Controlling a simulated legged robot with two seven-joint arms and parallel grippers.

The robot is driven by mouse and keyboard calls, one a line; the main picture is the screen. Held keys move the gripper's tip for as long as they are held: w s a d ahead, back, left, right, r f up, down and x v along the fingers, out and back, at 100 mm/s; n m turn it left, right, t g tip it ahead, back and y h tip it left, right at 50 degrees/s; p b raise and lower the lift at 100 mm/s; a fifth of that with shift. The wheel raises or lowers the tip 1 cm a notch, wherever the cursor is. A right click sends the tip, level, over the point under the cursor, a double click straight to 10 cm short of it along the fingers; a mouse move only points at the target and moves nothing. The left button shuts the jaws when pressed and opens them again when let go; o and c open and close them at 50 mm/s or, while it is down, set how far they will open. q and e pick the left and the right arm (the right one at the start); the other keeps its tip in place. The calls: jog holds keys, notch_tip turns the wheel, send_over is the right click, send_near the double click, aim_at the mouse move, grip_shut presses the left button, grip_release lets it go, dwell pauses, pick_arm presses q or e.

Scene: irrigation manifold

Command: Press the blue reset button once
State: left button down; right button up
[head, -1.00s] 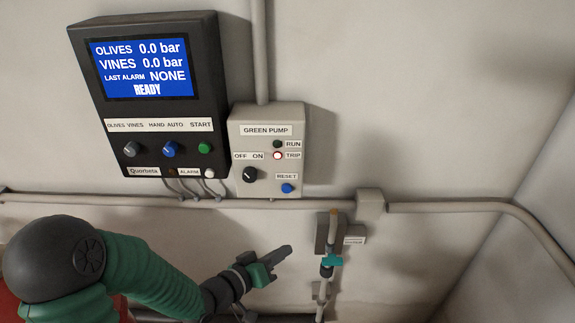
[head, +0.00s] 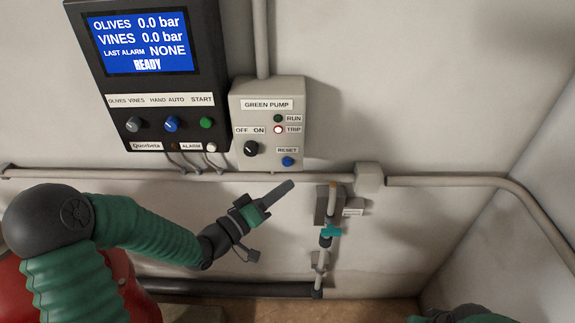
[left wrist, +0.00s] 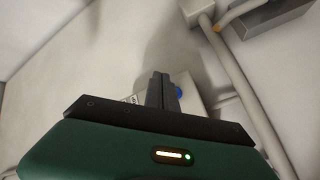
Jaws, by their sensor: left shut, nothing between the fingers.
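The blue reset button (head: 288,161) sits at the lower right of the grey green-pump box (head: 268,104), under the RESET label. In the left wrist view the blue button (left wrist: 179,92) shows just beside the fingertips, partly hidden by them. My left gripper (head: 290,184) is shut and empty. Its tip is below the button in the head view, apart from it as far as I can see. The fingers (left wrist: 161,80) point toward the box in the left wrist view. The TRIP lamp (head: 278,129) is lit with a red rim; the RUN lamp (head: 278,118) is dark. My right gripper cannot be made out.
A black control panel (head: 150,75) with a blue screen reading READY hangs left of the box. A grey conduit (head: 440,181) runs along the wall below. A vertical pipe with a teal valve (head: 331,232) stands below right. The wall at right is bare.

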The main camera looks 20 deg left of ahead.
pick_arm(q)
send_near(299, 160)
jog(key=w+d, duration=0.2)
jog(key=shift+d+r, duration=0.1)
jog(key=shift+d, duration=0.1)
dwell(1.8)
jog(key=shift+w, duration=0.4)
jog(key=shift+w+a+r+p, duration=0.1)
jog(key=shift+w+a+p, duration=0.1)
jog(key=shift+w+p, duration=0.2)
dwell(0.6)
dwell(0.3)
jog(key=shift+s+d, duration=0.25)
jog(key=shift+s, duration=0.6)
jog(key=shift+s, duration=0.1)
